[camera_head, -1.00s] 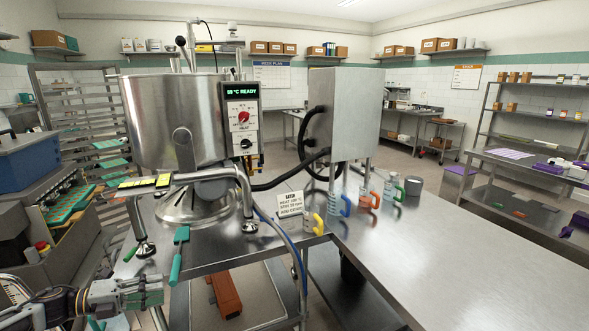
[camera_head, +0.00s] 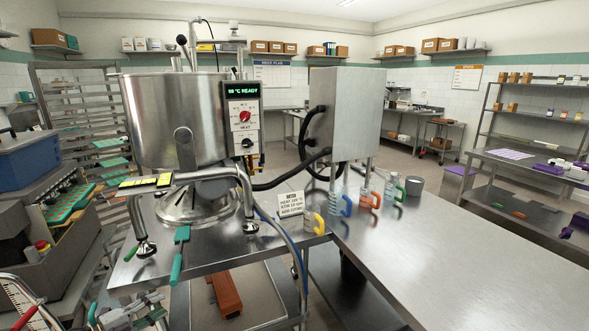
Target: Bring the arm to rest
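My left gripper (camera_head: 140,316) is low at the bottom left edge of the head view, with its arm coming in from the left. Only part of it shows, and its fingers are small and partly cut off by the frame's lower edge. I cannot tell whether they are open or shut. It is below and left of the steel table's front corner and holds nothing that I can make out. My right gripper is not in view.
A steel kettle (camera_head: 165,115) with a "READY" display (camera_head: 242,91) stands on the steel table (camera_head: 455,265). Colour-handled jugs (camera_head: 365,195) stand mid-table. A grey depositor (camera_head: 60,265) with green trays is at left. The right tabletop is clear.

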